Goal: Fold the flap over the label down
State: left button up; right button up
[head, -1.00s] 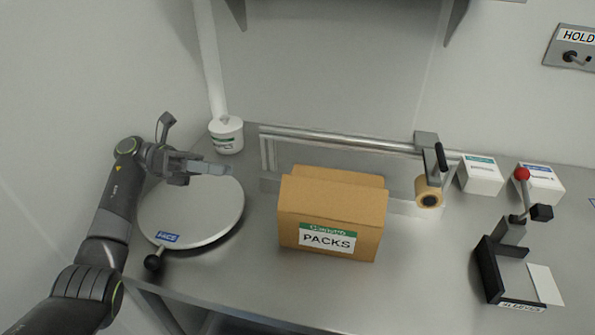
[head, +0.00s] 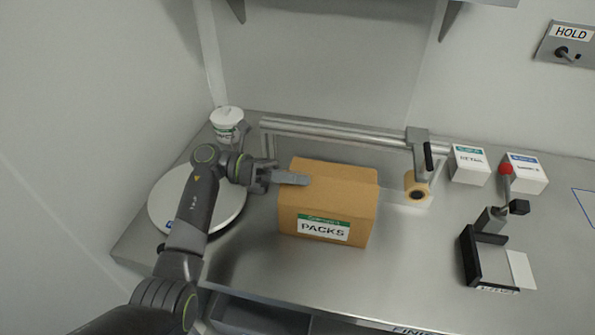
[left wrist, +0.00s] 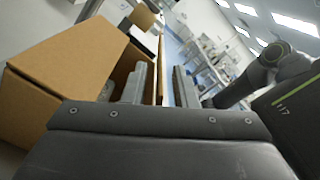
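The cardboard box (head: 355,200) stands on the steel bench, with its white and green PACKS label (head: 323,229) facing front. The panel above the label is plain brown; the head view does not show clearly how far it stands up. My left gripper (head: 292,178) is at the box's upper left edge, its fingers pointing right. In the left wrist view the box (left wrist: 75,65) is at the left with a dark opening. A thin brown flap (left wrist: 160,65) shows edge-on between my open fingers (left wrist: 160,88), with gaps on both sides. My right gripper is out of view.
A round turntable (head: 165,204) lies left, under my left arm. A white tub (head: 227,119) stands behind it. A rail (head: 340,134) with a tape roll (head: 416,192) runs behind the box. Small white cartons (head: 470,166) and a black fixture (head: 472,260) are at right.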

pick_arm(q)
grip_shut()
jog(key=shift+w+d+f+n+b, duration=0.1)
jog(key=shift+w+f+n+b, duration=0.25)
jog(key=shift+n+b, duration=0.5)
jog(key=shift+w+d+f+n+b, duration=0.15)
jog(key=shift+f+n+b, duration=0.4)
jog(key=shift+n, duration=0.55)
jog(key=shift+w+d+f+n+b, duration=0.1)
jog(key=shift+w+f+n+b, duration=0.2)
jog(key=shift+n+b, duration=0.6)
jog(key=shift+r, duration=0.1)
grip_release()
jog(key=shift+a, duration=0.1)
